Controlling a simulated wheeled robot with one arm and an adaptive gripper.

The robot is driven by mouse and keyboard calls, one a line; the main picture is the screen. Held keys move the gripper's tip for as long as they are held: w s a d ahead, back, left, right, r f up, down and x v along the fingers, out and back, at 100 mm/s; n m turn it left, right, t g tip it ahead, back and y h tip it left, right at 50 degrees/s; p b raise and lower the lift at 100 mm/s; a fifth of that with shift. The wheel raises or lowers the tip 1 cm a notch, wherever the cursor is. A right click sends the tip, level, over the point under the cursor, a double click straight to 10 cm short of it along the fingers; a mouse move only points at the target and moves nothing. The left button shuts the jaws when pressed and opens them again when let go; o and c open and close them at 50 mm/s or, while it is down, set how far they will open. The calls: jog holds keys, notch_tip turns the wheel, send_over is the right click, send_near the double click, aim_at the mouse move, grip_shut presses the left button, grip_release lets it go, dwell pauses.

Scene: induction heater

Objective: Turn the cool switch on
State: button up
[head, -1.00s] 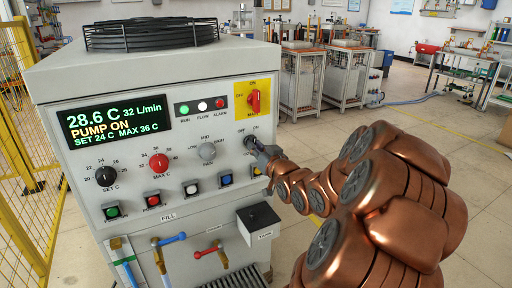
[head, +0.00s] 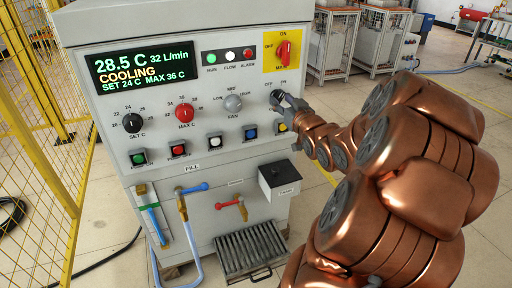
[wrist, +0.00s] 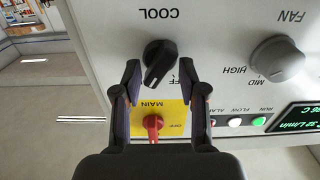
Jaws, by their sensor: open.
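The black cool switch (head: 277,97) is on the upper right of the machine's front panel, partly hidden by my gripper (head: 290,104) in the head view. In the wrist view, upside down, the cool switch (wrist: 159,58) lies between the spread fingertips of my gripper (wrist: 160,72). Gaps show on both sides of the knob. Its pointer is turned away from the OFF label, towards the ON side; the ON label shows in the head view. The display (head: 145,68) reads "COOLING" at 28.5 C.
The red main switch (head: 283,50) on its yellow plate (head: 268,60) is just above the cool switch. The fan knob (head: 233,103) is to its left. Several push buttons sit below, and a small dark-topped box (head: 279,177) juts out lower. Yellow fencing (head: 50,130) stands at left.

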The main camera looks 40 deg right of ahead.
jog(key=n+b, duration=0.3)
jog(key=b, duration=0.1)
jog(key=n+b, duration=0.2)
jog(key=b, duration=0.2)
jog(key=shift+f+n, duration=0.2)
jog(key=shift+n, duration=0.2)
jog(key=shift+v, duration=3.95)
jog(key=s+a+r+m+g+y+p, duration=0.1)
jog(key=s+a+r+g+p, duration=0.1)
jog(key=a+g+p, duration=0.3)
jog(key=s+a+r+m+g+y+p, duration=0.1)
jog(key=s+a+g+p, duration=0.4)
jog(key=a+p, duration=0.6)
jog(key=s+a+r+m+g+y+p, duration=0.1)
jog(key=s+a+r+g+p, duration=0.3)
jog(key=a+p, duration=0.5)
jog(key=g+p, duration=0.1)
jog(key=p, duration=0.1)
jog(key=shift+s+m+y+p, duration=0.15)
jog(key=shift+m+y+p, duration=0.15)
jog(key=shift+y+p, duration=0.1)
